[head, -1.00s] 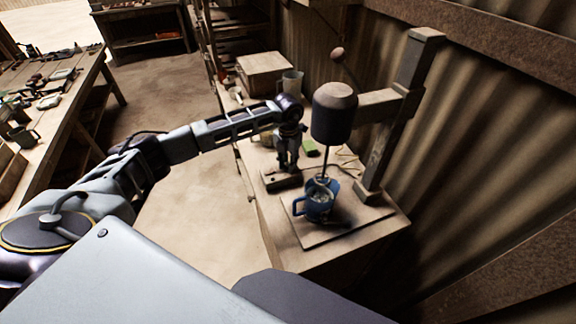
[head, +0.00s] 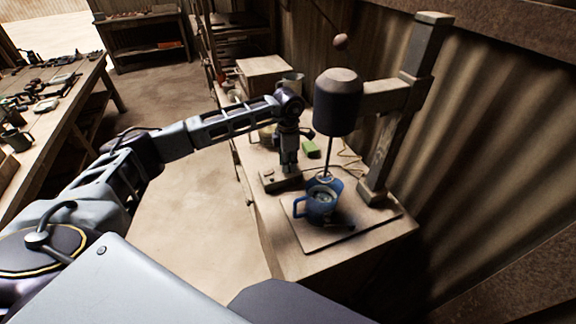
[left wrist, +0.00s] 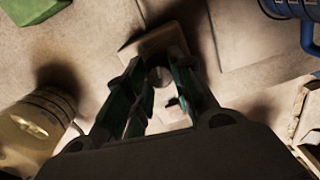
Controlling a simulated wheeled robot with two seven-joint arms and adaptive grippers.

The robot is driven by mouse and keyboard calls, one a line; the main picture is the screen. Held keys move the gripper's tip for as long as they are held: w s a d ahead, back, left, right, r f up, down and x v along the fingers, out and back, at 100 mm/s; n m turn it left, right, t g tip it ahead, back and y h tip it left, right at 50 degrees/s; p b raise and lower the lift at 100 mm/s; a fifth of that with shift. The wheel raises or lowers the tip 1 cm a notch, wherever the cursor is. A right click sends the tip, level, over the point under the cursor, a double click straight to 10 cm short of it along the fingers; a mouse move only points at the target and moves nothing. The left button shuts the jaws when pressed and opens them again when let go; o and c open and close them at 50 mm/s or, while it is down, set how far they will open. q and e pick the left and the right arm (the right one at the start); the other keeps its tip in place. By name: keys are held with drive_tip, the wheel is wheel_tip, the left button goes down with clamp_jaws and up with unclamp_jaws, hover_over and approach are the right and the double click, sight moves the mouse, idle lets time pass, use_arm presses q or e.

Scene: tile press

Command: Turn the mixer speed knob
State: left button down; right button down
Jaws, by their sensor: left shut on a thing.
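The mixer (head: 337,106) has a dark rounded motor head on a wooden post, with a thin shaft reaching down into a blue mug (head: 316,208). A small pale control box (head: 268,180) lies on the bench left of the mug. My left gripper (head: 290,170) points down onto this box. In the left wrist view, the box (left wrist: 152,44) lies beneath the fingers, and the small round knob (left wrist: 159,76) sits between their tips. The left gripper (left wrist: 160,72) is shut on the knob. The fingers partly hide the knob, so its setting cannot be read. My right gripper is out of view.
A green block (head: 310,149) and thin wires lie behind the box. A pale, yellowish container (left wrist: 36,122) stands close to my left gripper. The mug's base board (head: 312,239) is to the right. A corrugated wall (head: 500,150) closes off the right side.

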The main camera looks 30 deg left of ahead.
use_arm(q)
drive_tip(key=shift+m+b, duration=0.4)
drive_tip(key=shift+m, duration=0.4)
drive_tip(key=shift+w+m+b, duration=0.1)
drive_tip(key=shift+m+b, duration=0.25)
drive_tip(key=shift+m, duration=0.45)
drive_tip(key=shift+m+b, duration=0.55)
drive_tip(key=shift+m, duration=0.55)
drive_tip(key=shift+m+b, duration=0.3)
drive_tip(key=shift+m, duration=0.7)
drive_tip(key=shift+m+b, duration=0.3)
drive_tip(key=shift+m, duration=0.5)
drive_tip(key=shift+r, duration=0.1)
drive_tip(key=c, duration=1.5)
unclamp_jaws()
drive_tip(key=o, duration=0.3)
drive_tip(key=shift+r, duration=5.95)
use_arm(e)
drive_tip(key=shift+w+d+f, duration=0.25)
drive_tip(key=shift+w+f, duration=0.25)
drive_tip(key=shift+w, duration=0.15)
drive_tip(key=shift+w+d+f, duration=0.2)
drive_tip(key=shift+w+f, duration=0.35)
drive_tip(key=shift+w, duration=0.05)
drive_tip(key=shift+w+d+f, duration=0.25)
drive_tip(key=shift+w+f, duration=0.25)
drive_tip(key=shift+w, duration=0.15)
